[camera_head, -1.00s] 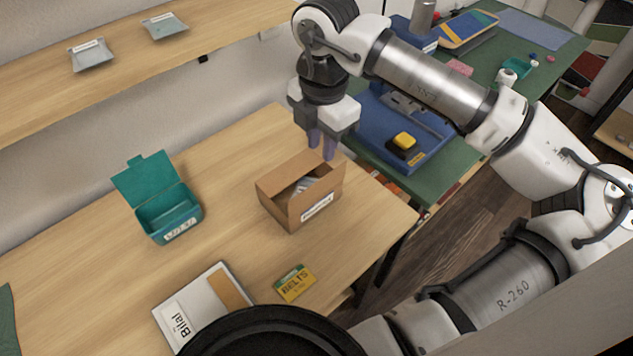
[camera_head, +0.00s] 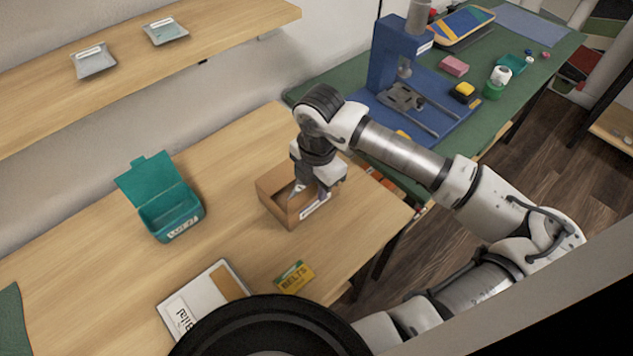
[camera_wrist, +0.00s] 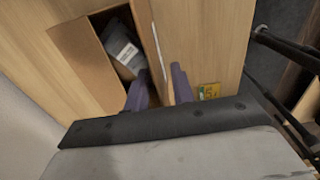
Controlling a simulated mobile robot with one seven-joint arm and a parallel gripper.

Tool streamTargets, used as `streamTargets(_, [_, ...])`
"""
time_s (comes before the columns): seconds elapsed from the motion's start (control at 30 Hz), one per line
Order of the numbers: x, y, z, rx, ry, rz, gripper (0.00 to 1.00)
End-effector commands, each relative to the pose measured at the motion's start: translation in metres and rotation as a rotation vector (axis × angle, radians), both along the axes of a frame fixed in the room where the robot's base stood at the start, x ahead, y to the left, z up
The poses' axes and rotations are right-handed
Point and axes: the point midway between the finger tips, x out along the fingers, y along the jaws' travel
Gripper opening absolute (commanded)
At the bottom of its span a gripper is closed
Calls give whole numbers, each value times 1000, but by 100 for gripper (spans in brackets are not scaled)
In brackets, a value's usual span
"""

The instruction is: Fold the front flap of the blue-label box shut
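The open brown cardboard box (camera_head: 280,207) stands on the wooden table in the head view. A pale label (camera_head: 315,206) shows on its side; its colour is hard to tell. In the wrist view the box (camera_wrist: 78,68) is at upper left, with a grey packet (camera_wrist: 122,48) inside. A raised flap (camera_wrist: 146,35) stands along its right side. My gripper (camera_wrist: 160,86) is at the flap's near end, its two purple fingers apart, with the flap's edge seemingly between them. Contact cannot be told. In the head view my gripper (camera_head: 306,190) covers part of the box.
A teal open-lidded box (camera_head: 170,216) stands to the left. A yellow BELTS packet (camera_head: 294,277) and a white-and-brown flat box (camera_head: 205,300) lie in front. The table's right edge is close to the cardboard box. A green bench (camera_head: 470,100) with a blue press is behind.

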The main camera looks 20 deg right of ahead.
Motion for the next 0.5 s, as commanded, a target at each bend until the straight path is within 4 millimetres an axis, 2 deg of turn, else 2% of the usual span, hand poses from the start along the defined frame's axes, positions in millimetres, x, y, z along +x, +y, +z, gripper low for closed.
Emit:
streamTargets(0.1, [0, 0, 0, 0, 0, 0, 22])
streamTargets(0.27, [0, 0, 0, 0, 1, 0, 1])
streamTargets(0.5, [0, 0, 0, 0, 1, 0, 0])
